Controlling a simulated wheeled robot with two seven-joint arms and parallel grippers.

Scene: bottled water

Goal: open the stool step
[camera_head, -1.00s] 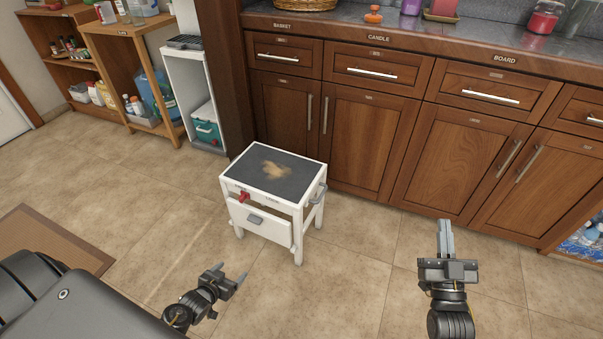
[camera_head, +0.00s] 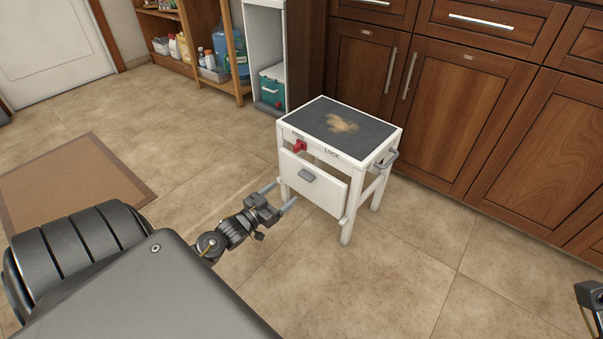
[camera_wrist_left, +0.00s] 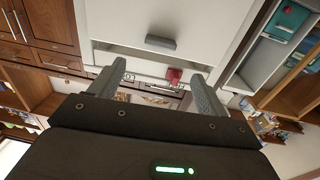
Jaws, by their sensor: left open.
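The white stool (camera_head: 345,221) stands upright on the tiles, with a dark top (camera_head: 365,118) bearing a tan patch. My left gripper (camera_head: 281,195) is open and empty at the panel's lower left; contact cannot be told. In the left wrist view its spread fingers (camera_wrist_left: 158,68) show before the grey handle (camera_wrist_left: 160,41) and red latch (camera_wrist_left: 174,76). My right gripper (camera_head: 590,295) is mostly cut off at the right edge.
Wooden cabinets (camera_head: 445,105) stand close behind the stool. A white shelf unit (camera_head: 264,45) holding a teal box (camera_head: 272,88) is behind it to the left. A brown mat (camera_head: 80,178) lies at left. Floor right of the stool is clear.

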